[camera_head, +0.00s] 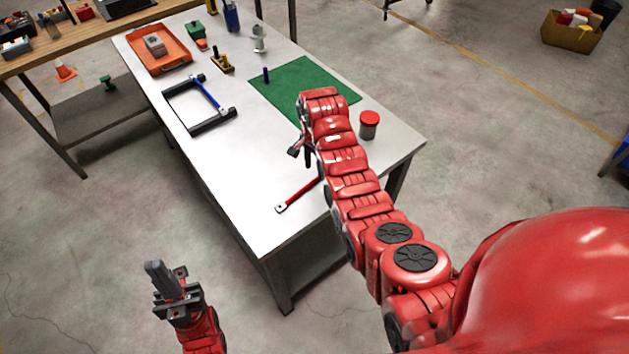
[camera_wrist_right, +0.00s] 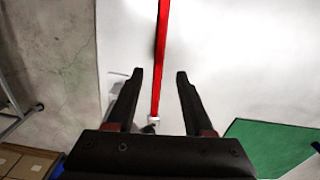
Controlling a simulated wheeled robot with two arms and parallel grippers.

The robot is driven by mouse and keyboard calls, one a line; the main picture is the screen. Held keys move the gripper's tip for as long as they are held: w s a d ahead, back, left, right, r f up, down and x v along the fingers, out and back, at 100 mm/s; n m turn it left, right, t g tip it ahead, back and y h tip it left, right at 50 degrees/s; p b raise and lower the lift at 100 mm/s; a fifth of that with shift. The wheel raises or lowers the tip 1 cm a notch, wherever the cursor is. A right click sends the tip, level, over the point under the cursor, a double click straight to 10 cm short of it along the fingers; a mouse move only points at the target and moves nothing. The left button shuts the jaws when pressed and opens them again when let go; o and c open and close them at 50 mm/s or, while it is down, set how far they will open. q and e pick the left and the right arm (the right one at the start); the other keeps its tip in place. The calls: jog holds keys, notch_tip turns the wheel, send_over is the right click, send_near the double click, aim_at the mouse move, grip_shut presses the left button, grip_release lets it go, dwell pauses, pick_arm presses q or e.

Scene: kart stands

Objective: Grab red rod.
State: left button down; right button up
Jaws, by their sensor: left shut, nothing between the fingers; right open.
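The red rod (camera_head: 297,194) lies on the white table (camera_head: 225,165) near its front edge, with a pale block at its near-left end. My right arm hides its other end in the head view. My right gripper (camera_head: 303,154) is open and empty above the table, beyond the rod. In the right wrist view the red rod (camera_wrist_right: 161,50) runs between the two open fingers (camera_wrist_right: 159,74), and a pale end piece shows near the gripper's base. The fingers look apart from it. My left gripper (camera_head: 165,279) is shut and empty, off the table's left side.
A dark frame (camera_head: 212,125) with a blue rod (camera_head: 207,92) stands on the table. A green mat (camera_head: 290,85), a red-lidded jar (camera_head: 369,124) and an orange tray (camera_head: 180,43) are also there. The table's front left is clear. A wooden workbench (camera_head: 60,50) stands behind left.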

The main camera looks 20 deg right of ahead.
aim_at(315, 180)
jog(key=f+p, duration=0.2)
jog(key=f, duration=0.1)
jog(key=shift+s+a, duration=0.1)
jog(key=shift+s, duration=0.1)
jog(key=shift+f, duration=0.8)
grip_shut()
dwell(0.7)
